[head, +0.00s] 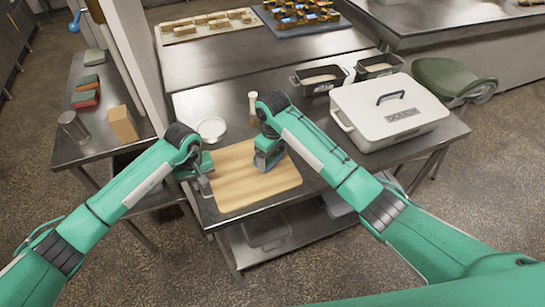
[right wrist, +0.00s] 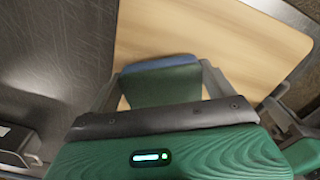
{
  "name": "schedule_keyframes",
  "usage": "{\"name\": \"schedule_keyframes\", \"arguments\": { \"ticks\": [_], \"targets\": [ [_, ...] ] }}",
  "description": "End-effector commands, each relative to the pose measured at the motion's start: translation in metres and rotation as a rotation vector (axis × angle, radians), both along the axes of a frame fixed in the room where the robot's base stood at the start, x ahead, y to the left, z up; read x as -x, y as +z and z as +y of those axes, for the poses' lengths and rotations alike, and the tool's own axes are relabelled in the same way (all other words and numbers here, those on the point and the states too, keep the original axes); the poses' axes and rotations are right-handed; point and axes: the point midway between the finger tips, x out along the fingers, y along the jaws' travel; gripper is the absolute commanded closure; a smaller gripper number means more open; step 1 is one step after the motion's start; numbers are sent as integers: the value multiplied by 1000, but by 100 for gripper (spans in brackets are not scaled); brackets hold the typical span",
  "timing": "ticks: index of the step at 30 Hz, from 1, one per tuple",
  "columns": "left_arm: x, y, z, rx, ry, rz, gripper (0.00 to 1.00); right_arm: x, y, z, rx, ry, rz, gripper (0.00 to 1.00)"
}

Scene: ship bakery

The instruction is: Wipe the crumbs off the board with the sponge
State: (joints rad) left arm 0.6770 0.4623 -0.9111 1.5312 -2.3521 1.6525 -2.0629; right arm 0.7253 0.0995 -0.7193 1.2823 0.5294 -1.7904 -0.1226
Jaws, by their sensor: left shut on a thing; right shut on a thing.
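The wooden board (head: 245,190) lies on the metal table, and its pale surface also fills much of the right wrist view (right wrist: 225,40). My right gripper (head: 268,160) is over the board's far right part. In the right wrist view, its fingers (right wrist: 160,85) are shut on a green and blue sponge (right wrist: 165,88). The sponge is at or just above the board; I cannot tell if it touches. My left gripper (head: 204,186) is shut at the board's left edge and seems to grip that edge. I cannot make out any crumbs on the board.
A large white dough box (head: 388,110) and dark tins (head: 320,80) are to the right.

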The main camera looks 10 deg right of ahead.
Motion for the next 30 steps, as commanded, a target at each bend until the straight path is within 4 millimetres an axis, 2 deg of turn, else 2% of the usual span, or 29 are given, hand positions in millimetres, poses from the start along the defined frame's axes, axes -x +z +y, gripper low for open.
{"name": "schedule_keyframes", "arguments": {
  "ticks": [12, 22, 24, 26, 27, 30],
  "targets": [
    [0, 0, -1, 1, -1, 1, 100, 0, 41, 0, -1, 1, -1, 33],
    [0, 0, -1, 1, -1, 1, 100, 0, 47, 0, 0, 0, 1, 33],
    [0, 0, -1, 1, -1, 1, 83, 0, 47, 0, 0, 0, 1, 33],
    [0, 0, -1, 1, -1, 1, 71, 0, 47, 0, 0, 0, 1, 33],
    [0, 0, -1, 1, -1, 1, 67, 0, 46, 0, 0, 0, 1, 33],
    [0, 0, 0, 1, -1, 1, 67, 0, 46, 0, 0, 0, 1, 33]
  ]
}}
